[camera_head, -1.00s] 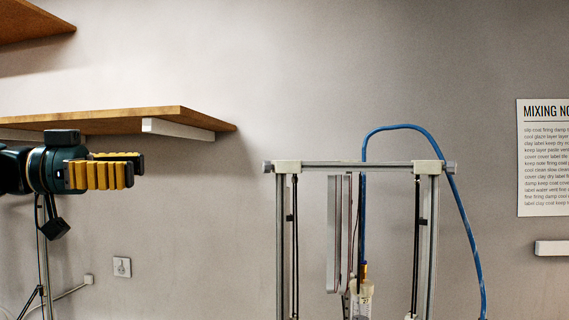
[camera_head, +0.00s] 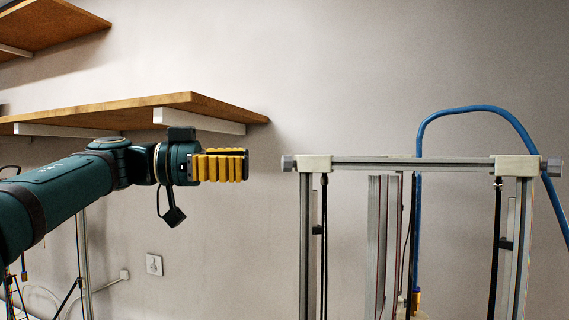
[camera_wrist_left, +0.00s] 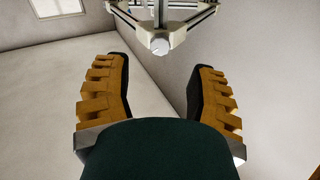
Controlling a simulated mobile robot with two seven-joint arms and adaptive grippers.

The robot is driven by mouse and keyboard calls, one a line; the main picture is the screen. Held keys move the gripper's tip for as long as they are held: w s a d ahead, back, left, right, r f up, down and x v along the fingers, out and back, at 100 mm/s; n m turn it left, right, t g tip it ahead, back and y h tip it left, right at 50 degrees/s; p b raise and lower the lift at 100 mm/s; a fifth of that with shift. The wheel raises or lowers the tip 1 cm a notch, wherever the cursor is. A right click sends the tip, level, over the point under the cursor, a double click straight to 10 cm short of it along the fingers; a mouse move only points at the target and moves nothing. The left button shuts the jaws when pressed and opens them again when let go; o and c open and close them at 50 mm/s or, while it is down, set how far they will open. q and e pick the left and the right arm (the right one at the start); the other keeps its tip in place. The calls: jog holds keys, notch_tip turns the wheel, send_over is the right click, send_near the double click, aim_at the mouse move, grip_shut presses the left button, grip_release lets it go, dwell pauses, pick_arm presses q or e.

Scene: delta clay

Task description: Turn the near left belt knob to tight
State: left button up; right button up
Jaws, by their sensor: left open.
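The near left belt knob (camera_head: 288,163) is a small grey knob on the left end of the frame's top bar, beside a white corner block. It also shows in the left wrist view as a pale round knob (camera_wrist_left: 160,47), face on, ahead of and roughly midway between the fingers. My left gripper (camera_head: 246,165) has yellow ribbed fingers, points right at about the knob's height and stops short of it, with a gap between. In the left wrist view its fingers (camera_wrist_left: 160,68) are spread and hold nothing. My right gripper is in no view.
The upright metal frame (camera_head: 410,162) has another grey knob (camera_head: 552,167) at its right end. A blue hose (camera_head: 470,109) arches over it. A wooden shelf (camera_head: 150,108) is above and behind my left arm. A wall socket (camera_head: 154,264) is below.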

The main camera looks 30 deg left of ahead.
aim_at(283, 162)
pick_arm(q)
jog(key=x, duration=0.7)
grip_shut()
